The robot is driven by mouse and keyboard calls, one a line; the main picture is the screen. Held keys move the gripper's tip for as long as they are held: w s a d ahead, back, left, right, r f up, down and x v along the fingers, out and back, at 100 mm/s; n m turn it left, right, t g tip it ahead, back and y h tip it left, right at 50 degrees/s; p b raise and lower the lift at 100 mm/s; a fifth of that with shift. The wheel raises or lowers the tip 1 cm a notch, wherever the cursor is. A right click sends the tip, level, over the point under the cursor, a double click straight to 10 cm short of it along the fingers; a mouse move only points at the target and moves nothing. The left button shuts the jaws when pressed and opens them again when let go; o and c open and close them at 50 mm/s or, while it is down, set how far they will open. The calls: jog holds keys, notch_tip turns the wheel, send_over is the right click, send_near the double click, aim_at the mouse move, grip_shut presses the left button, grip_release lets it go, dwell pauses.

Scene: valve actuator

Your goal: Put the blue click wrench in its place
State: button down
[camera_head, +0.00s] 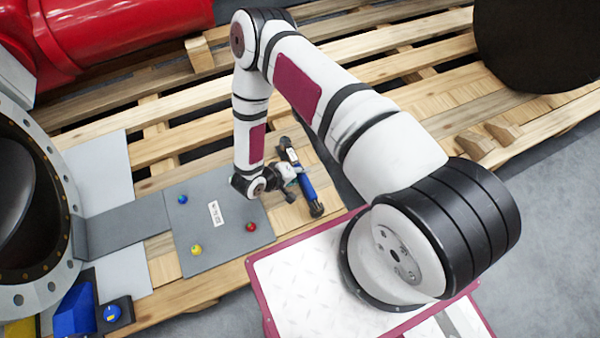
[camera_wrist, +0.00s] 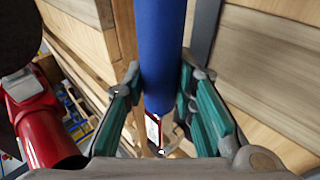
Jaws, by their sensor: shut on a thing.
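The blue click wrench (camera_head: 308,190) has a blue handle and dark ends. In the head view it is just right of the grey plate, over the pallet slats. I cannot tell whether it touches the wood. My gripper (camera_head: 290,176) is at its side, shut on it. In the wrist view the blue handle (camera_wrist: 158,45) runs between the two teal-padded fingers of my gripper (camera_wrist: 160,85), with a small marked window below the blue part. The grey plate (camera_head: 190,258) carries a blue, a yellow and a red knob and a white label. No marked place for the wrench is clear.
A large flanged valve ring (camera_head: 60,235) stands at the left. A blue block (camera_head: 75,312) and a small blue-knobbed box (camera_head: 113,314) are at lower left. A red cylinder (camera_head: 130,25) lies at upper left, a dark round object (camera_head: 545,45) at upper right. Pallet slats have gaps.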

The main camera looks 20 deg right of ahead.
jog(key=shift+f+b, duration=0.6)
jog(key=shift+f, duration=0.05)
jog(key=c, duration=1.2)
grip_release()
jog(key=shift+c, duration=0.2)
jog(key=shift+a, duration=0.1)
jog(key=v, duration=1.2)
